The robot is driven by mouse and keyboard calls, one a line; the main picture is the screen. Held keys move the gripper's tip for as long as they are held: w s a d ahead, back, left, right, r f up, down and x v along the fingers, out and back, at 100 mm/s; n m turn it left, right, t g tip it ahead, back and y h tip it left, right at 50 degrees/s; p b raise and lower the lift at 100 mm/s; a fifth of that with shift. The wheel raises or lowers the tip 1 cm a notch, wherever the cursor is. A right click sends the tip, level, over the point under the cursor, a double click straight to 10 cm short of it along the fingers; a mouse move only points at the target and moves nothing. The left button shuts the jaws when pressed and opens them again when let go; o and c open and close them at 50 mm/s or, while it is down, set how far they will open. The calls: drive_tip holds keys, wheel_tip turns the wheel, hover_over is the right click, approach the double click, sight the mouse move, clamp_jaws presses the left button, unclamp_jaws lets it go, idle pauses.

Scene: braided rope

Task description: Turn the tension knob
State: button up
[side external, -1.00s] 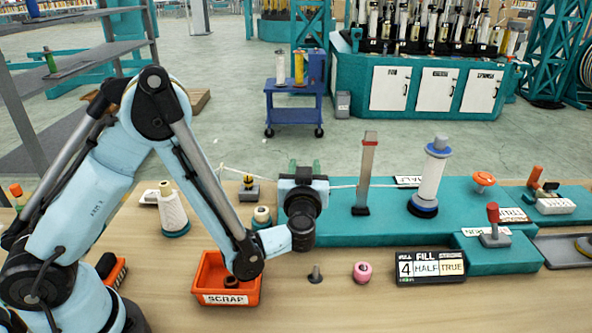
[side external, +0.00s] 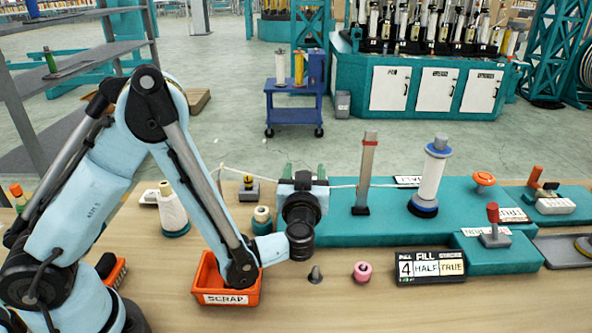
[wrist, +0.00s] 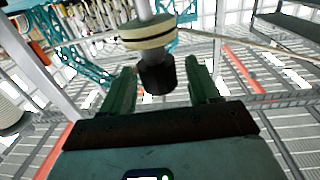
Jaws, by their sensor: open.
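A dark round knob (wrist: 157,76), which looks like the tension knob, sits on a shaft below pale discs (wrist: 148,38) in the wrist view. My gripper (wrist: 163,78) is open, its green fingers standing apart on either side of the knob, with gaps showing. In the side view my gripper (side external: 304,172) is at the left end of the teal bench block (side external: 335,230), fingers pointing away from the camera. The knob is hidden there behind my gripper and wrist.
A pale rope (side external: 343,186) runs past my gripper to an upright grey post (side external: 366,175). An orange scrap bin (side external: 228,299) stands below my arm. A white bobbin (side external: 432,175) stands right.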

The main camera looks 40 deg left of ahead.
drive_tip(key=r, duration=0.3)
drive_tip(key=s+r, duration=0.1)
drive_tip(key=r, duration=0.1)
drive_tip(key=shift+d+r, duration=0.25)
drive_tip(key=shift+d, duration=0.1)
drive_tip(key=shift+r, duration=0.75)
